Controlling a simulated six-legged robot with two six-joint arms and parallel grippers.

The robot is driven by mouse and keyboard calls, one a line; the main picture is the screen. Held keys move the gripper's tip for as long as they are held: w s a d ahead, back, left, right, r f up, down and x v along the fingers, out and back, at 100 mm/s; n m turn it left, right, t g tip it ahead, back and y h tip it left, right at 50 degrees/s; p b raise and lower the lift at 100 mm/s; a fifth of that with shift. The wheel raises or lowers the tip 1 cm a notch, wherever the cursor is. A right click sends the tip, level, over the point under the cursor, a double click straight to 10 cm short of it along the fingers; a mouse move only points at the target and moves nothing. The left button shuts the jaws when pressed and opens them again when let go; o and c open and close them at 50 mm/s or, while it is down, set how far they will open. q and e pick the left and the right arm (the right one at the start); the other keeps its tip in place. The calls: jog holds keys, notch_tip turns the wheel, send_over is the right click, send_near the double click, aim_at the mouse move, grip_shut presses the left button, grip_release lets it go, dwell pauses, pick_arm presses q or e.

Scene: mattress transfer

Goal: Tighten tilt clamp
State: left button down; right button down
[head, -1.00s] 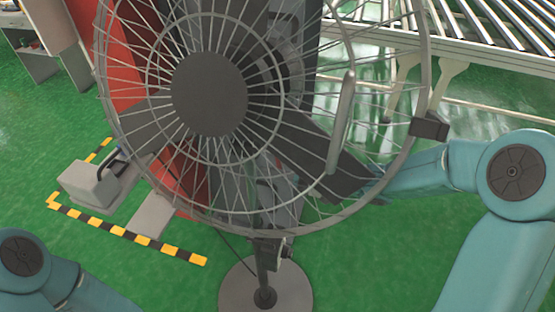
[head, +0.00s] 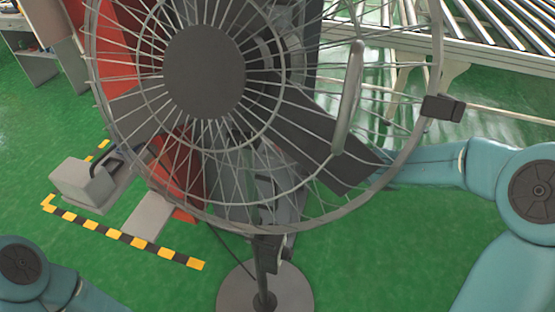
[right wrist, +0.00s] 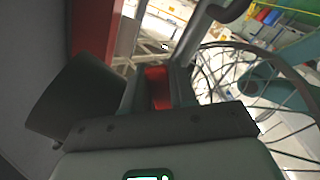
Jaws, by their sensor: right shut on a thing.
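A standing fan fills the middle of the head view, with a round wire cage (head: 352,206), a dark hub (head: 204,70) and a grey round base (head: 238,291). A dark joint (head: 268,246) on its post shows below the cage. My right arm reaches in behind the cage from the right, and its gripper is hidden or unclear there. In the right wrist view my right gripper (right wrist: 158,90) is shut on a small red piece (right wrist: 159,88), which I take to be the tilt clamp. A dark cylindrical housing (right wrist: 72,100) is beside it. My left gripper is out of frame.
A red upright structure (head: 120,55) stands behind the fan. A grey box (head: 85,185) sits inside yellow-black floor tape (head: 125,236). A roller conveyor (head: 490,40) is at the back right. Green floor is open at left and lower right.

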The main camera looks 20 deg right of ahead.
jog(key=shift+w+d+r+n+b, duration=0.25)
jog(key=shift+r+n+b, duration=0.4)
jog(key=shift+n+b, duration=1.1)
jog(key=shift+w+d+r+n+b, duration=0.3)
jog(key=shift+r+n+b, duration=0.4)
jog(key=shift+n+b, duration=1.05)
jog(key=shift+w+d+r+n+b, duration=0.1)
jog(key=shift+w+r+n+b, duration=0.5)
jog(key=shift+n, duration=1.8)
jog(key=shift+s+r+b, duration=0.1)
jog(key=shift+s+b, duration=0.1)
jog(key=shift+b, duration=0.2)
jog(key=c, duration=1)
grip_release()
jog(key=shift+s, duration=0.1)
